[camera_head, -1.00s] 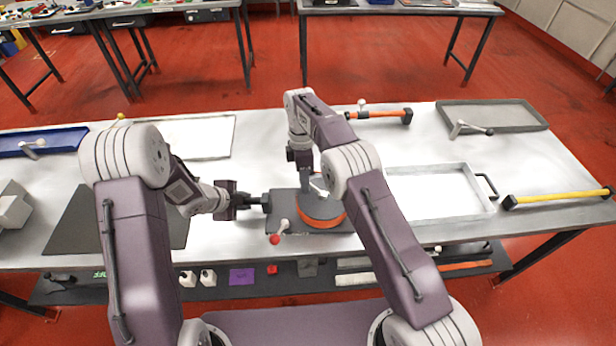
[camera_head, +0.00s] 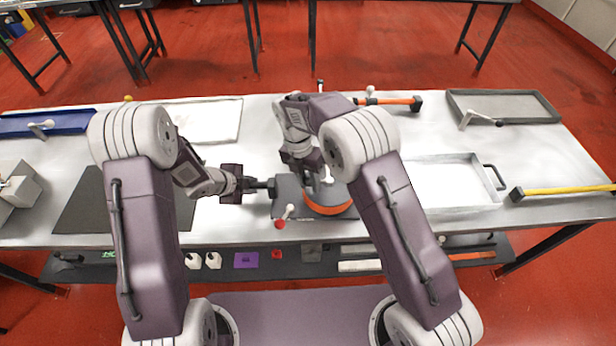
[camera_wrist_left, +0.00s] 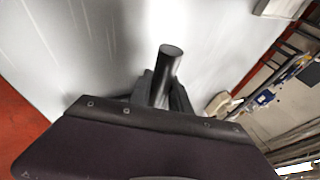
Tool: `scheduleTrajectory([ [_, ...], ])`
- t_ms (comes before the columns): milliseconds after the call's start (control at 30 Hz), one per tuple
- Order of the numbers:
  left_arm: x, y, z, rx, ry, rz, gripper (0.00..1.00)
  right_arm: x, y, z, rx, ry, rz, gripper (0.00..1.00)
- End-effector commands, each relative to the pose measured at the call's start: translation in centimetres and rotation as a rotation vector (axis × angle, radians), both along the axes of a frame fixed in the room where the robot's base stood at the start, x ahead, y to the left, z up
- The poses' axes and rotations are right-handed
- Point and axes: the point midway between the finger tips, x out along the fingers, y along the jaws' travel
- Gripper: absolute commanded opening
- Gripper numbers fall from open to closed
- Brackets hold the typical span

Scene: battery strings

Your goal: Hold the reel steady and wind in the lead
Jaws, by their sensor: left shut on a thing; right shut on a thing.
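The reel (camera_head: 328,207) is a round drum with an orange rim on a dark base plate (camera_head: 287,202), near the middle of the table. My left gripper (camera_head: 268,187) points right, at the left edge of the plate. It is shut on a dark upright cylinder (camera_wrist_left: 168,65), seen between its fingers in the left wrist view. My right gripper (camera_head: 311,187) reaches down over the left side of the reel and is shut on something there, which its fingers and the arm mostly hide. I cannot make out the lead.
A small lever with a red ball (camera_head: 280,224) stands at the plate's front edge. A pale tray (camera_head: 440,207) lies to the right, a yellow-handled bar (camera_head: 570,189) beyond it. A dark mat (camera_head: 80,215) lies at the left. An orange-handled bar (camera_head: 390,101) lies at the back.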

Motion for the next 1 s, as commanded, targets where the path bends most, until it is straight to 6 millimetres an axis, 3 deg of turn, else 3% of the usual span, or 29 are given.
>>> scheduleTrajectory([
  [600, -0.3, 0.3, -0.4, 0.007, 0.012, 0.004, 0.0, -2.8, -2.7, 0.0, -0.008, 0.003, 0.577, 0.0],
  [1000, -0.3, 0.3, -0.4, 0.007, 0.01, 0.005, 0.0, -3.6, -4.2, 0.0, -0.008, 0.004, 0.85, 0.0],
])
